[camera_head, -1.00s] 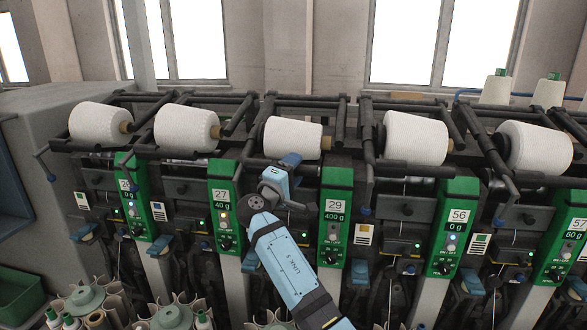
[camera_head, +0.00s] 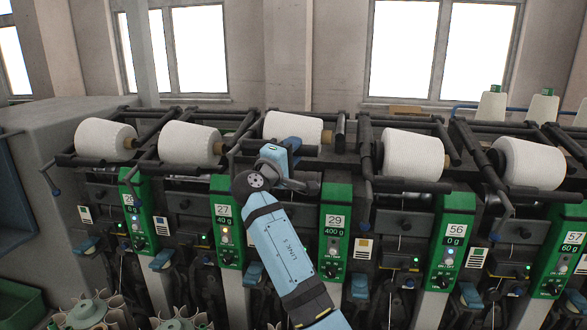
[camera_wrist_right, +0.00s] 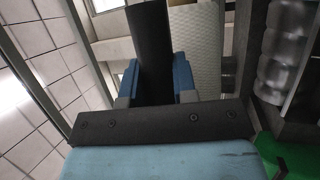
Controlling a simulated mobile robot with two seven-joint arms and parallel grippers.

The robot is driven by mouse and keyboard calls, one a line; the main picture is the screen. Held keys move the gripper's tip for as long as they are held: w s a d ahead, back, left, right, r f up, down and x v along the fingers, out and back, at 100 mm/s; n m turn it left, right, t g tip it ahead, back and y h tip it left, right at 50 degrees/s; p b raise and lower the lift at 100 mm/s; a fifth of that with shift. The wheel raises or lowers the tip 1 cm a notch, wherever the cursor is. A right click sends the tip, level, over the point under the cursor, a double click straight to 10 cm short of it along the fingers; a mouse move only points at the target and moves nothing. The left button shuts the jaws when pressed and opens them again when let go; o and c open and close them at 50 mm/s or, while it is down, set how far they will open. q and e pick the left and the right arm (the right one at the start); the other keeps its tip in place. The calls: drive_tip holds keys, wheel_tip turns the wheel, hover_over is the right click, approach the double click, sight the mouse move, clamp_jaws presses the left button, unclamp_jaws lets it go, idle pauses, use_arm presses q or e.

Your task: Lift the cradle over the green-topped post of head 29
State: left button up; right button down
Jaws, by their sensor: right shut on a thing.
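The cradle of head 29 is a dark frame that shows as a black bar (camera_wrist_right: 150,50) in the wrist view. It carries a white yarn cone (camera_head: 293,128), which sits higher than the neighbouring cones. My right gripper (camera_head: 288,162) is shut on the cradle's front bar; its blue fingers (camera_wrist_right: 157,85) lie on both sides of it. The green-topped post of head 29 (camera_head: 334,235) reads 400 g and stands below and to the right of the gripper. The arm hides part of the cradle's front. My left gripper is not in view.
Head 27's green post (camera_head: 226,225) stands left of my arm and head 56's post (camera_head: 450,240) to the right. Neighbouring cradles hold cones (camera_head: 190,145) and (camera_head: 412,155) close on both sides. Open air lies above the cradles, before the windows.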

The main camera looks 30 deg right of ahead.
drive_tip(key=shift+r, duration=0.2)
drive_tip(key=c, duration=0.9)
unclamp_jaws()
drive_tip(key=shift+f, duration=0.1)
drive_tip(key=b+v, duration=0.4)
drive_tip(key=v, duration=0.9)
drive_tip(key=shift+a, duration=0.4)
